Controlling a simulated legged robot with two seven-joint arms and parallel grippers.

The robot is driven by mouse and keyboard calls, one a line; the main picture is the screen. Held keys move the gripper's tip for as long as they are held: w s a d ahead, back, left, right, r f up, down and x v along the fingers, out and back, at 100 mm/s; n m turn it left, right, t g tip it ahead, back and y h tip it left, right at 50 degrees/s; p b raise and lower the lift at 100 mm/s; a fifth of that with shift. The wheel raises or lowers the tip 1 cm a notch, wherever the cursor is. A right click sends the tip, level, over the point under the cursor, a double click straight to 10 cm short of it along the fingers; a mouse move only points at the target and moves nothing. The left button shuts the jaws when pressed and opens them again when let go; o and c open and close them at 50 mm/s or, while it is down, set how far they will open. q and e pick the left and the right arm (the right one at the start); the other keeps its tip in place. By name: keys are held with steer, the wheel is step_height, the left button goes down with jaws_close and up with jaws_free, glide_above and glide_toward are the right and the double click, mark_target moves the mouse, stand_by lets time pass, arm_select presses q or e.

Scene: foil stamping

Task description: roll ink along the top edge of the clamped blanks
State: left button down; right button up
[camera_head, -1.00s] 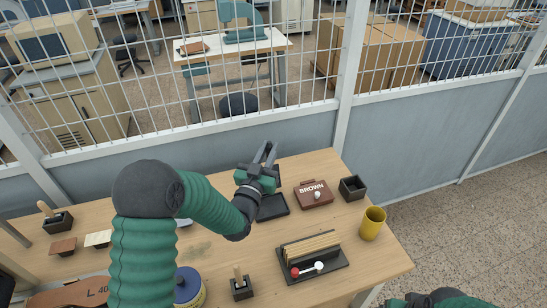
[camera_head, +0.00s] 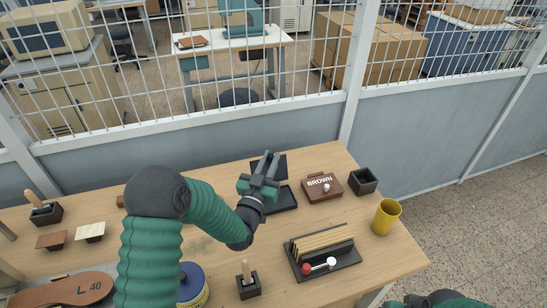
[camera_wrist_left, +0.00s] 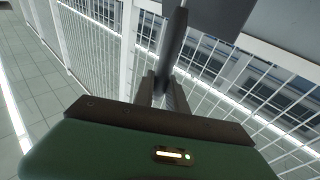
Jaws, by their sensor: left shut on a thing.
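The clamped blanks (camera_head: 325,236) are tan strips standing on edge in a black clamp (camera_head: 345,262), with a red and a white ball at its front. My left gripper (camera_head: 267,166) is shut over the back of the table, beyond the clamp and to its left. In the left wrist view its fingers (camera_wrist_left: 160,88) hold a dark handle (camera_wrist_left: 174,40). A dark grey flat part (camera_wrist_left: 218,14) shows past the handle; I cannot tell whether it is a roller. A black tray (camera_head: 284,207) lies beside and below the gripper. My right gripper is not clearly in view.
A brown box marked BROWN (camera_head: 322,194), a black open box (camera_head: 364,182) and a yellow cup (camera_head: 385,218) stand on the right. A stamp in a black holder (camera_head: 248,285) and a blue-lidded tin (camera_head: 192,284) are in front. A mesh fence runs behind the table.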

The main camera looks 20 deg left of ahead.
arm_select(q)
steer(key=shift+d, duration=0.45)
steer(key=shift+d+f+b, duration=0.3)
steer(key=shift+b, duration=0.1)
arm_select(e)
steer(key=shift+d+f, duration=0.5)
steer(key=shift+d, duration=0.1)
arm_select(q)
steer(key=shift+d, duration=0.2)
arm_select(e)
steer(key=shift+d, duration=0.2)
